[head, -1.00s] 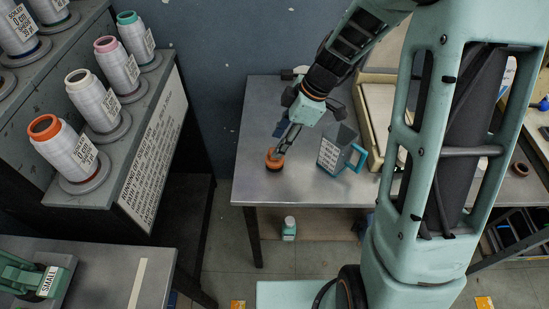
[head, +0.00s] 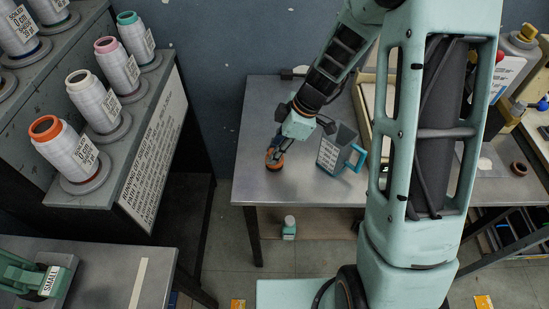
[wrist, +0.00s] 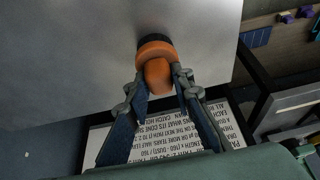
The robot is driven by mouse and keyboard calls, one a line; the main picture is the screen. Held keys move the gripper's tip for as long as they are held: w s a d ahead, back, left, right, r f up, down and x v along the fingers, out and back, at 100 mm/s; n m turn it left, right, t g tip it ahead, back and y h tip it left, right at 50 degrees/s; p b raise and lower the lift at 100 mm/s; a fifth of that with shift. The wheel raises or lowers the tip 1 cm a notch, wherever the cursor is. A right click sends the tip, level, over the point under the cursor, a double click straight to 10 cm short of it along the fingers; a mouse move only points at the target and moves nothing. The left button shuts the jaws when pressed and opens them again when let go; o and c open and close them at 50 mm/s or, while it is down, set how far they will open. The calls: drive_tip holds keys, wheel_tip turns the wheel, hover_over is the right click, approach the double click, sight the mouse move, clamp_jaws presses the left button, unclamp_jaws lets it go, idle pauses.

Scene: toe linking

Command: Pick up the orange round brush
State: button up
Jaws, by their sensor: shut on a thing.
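The orange round brush (head: 275,160) stands on the metal table (head: 262,184) near its left end. It has an orange top and a dark lower rim. In the wrist view the brush (wrist: 157,62) is at the upper middle, its rounded orange knob between my fingertips. My gripper (head: 277,151) reaches down to it from above. In the wrist view my gripper (wrist: 158,76) is shut on the brush, a finger on each side. Whether the brush's base touches the table cannot be told. The far side of the brush is hidden.
A grey container with a teal handle (head: 355,157) and a printed label stands just right of my gripper. A rack with thread spools (head: 70,150) is at the left. A small bottle (head: 289,228) is below the table. The table's front-left is clear.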

sight(269, 150)
clamp_jaws()
drive_tip(key=shift+r+p, duration=0.35)
drive_tip(key=shift+r, duration=0.25)
wheel_tip(269, 150, up, 3)
drive_tip(key=shift+f+p, duration=0.2)
drive_tip(key=shift+p, duration=0.5)
drive_tip(key=s+d+r, duration=0.4)
drive_tip(key=s+r, duration=0.5)
drive_tip(key=s, duration=0.4)
drive_tip(key=shift+s, duration=0.25)
drive_tip(key=shift+r, duration=0.1)
drive_tip(key=shift+o, duration=1.5)
unclamp_jaws()
drive_tip(key=shift+a, duration=0.1)
clamp_jaws()
